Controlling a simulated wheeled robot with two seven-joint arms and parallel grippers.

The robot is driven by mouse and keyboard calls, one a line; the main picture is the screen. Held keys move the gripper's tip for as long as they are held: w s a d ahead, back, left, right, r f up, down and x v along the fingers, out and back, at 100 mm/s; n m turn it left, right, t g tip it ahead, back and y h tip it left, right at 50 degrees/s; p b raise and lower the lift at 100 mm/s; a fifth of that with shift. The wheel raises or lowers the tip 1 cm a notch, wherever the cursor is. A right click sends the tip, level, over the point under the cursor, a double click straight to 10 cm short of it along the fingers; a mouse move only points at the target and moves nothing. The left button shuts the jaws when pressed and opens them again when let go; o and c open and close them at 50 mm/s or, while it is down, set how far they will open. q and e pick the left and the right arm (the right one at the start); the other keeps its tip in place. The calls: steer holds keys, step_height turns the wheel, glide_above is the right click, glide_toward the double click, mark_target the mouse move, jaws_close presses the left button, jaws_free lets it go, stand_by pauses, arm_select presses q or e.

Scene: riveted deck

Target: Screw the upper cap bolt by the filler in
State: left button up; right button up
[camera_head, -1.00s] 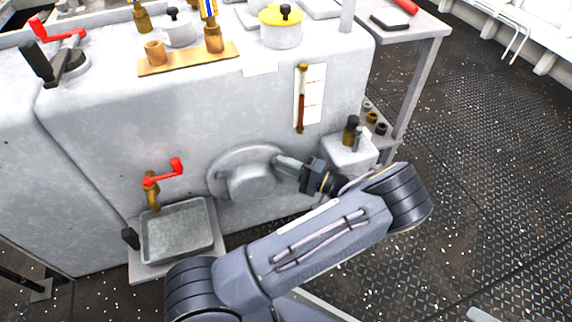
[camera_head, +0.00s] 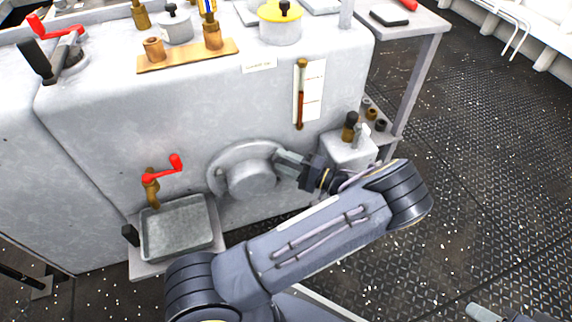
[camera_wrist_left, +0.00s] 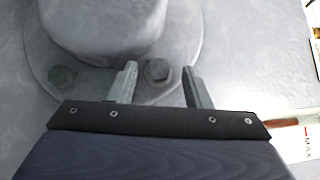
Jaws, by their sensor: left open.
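A round grey cap (camera_head: 250,182) sits on a flange (camera_head: 216,168) low on the tank's front. In the left wrist view the flange (camera_wrist_left: 35,30) carries a grey hex-headed bolt (camera_wrist_left: 157,70) on the right and a greenish bolt (camera_wrist_left: 62,77) on the left. My left gripper (camera_head: 279,162) is at the flange's upper right in the head view. In the wrist view its open fingers (camera_wrist_left: 160,75) stand on either side of the grey bolt, with gaps to it. The bolts are too small or hidden to make out in the head view.
A sight gauge (camera_head: 301,95) is above the gripper. A small box with bottles (camera_head: 347,152) stands close to its right. A red-handled tap (camera_head: 163,170) and a grey tray (camera_head: 177,228) are at the left. A side table (camera_head: 408,22) is at the upper right; open floor lies right.

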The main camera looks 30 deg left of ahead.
arm_select(q)
step_height(320, 180, up, 3)
steer(key=shift+f+p, duration=0.1)
steer(key=shift+p, duration=0.55)
steer(key=o, duration=0.7)
steer(key=r, duration=0.1)
steer(key=s+r+p, duration=0.1)
steer(key=d+r+p, duration=0.1)
steer(key=shift+s+r, duration=0.3)
steer(key=shift+s, duration=0.1)
steer(key=s+r, duration=0.1)
steer(key=d+r+p, duration=0.1)
steer(key=s+r+p, duration=0.1)
steer(key=shift+s+d+r, duration=0.25)
steer(key=shift+s+d, duration=0.05)
steer(key=shift+d, duration=0.1)
steer(key=c, duration=0.7)
steer(key=s+d+r+p, duration=0.3)
steer(key=s+d, duration=0.1)
steer(key=s, duration=0.3)
steer(key=shift+s+d, duration=0.3)
